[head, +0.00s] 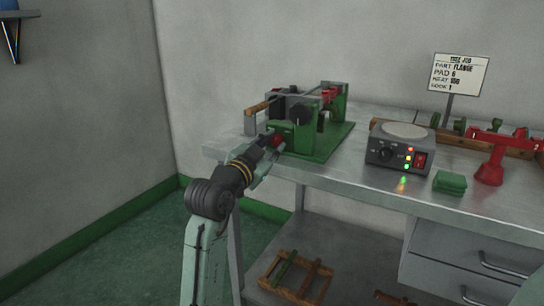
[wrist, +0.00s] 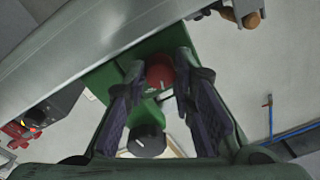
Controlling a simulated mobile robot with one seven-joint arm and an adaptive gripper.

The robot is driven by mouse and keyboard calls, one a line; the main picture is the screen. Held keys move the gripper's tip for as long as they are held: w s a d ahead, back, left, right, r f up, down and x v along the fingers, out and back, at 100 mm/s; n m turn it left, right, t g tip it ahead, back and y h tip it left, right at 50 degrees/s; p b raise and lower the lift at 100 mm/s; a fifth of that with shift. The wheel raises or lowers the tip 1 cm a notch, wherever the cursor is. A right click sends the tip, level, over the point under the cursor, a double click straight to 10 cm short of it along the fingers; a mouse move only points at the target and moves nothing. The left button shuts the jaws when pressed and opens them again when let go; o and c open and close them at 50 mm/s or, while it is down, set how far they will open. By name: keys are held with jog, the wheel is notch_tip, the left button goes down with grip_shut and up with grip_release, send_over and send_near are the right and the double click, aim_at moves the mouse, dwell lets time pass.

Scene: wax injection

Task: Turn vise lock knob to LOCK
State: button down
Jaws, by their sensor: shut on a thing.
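The green vise (head: 313,138) stands on the left end of the metal workbench. Its red lock knob (head: 277,142) is on the near left side, at my gripper's tips. In the wrist view the red knob (wrist: 160,74) sits between the two fingertips, with a small pale mark on its face. My gripper (head: 266,146) reaches up from below left and is shut on the knob; it also shows in the wrist view (wrist: 160,82). The LOCK lettering cannot be read in either view.
A hot plate (head: 400,147) with lit lamps stands right of the vise. A green block (head: 450,183), a red stand (head: 490,165) and a job sign (head: 459,76) are farther right. A wooden frame (head: 296,277) lies below the bench. The floor at left is clear.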

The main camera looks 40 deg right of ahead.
jog(key=m+b, duration=0.2)
jog(key=shift+f+m, duration=0.2)
jog(key=shift+m, duration=0.2)
jog(key=shift+r+m+g+b, duration=0.15)
jog(key=shift+m+g+b, duration=0.15)
jog(key=shift+m+b, duration=0.95)
jog(key=shift+m, duration=0.45)
jog(key=c, duration=1.6)
grip_release()
jog(key=shift+c, duration=0.2)
jog(key=shift+a, duration=0.1)
jog(key=v, duration=1.2)
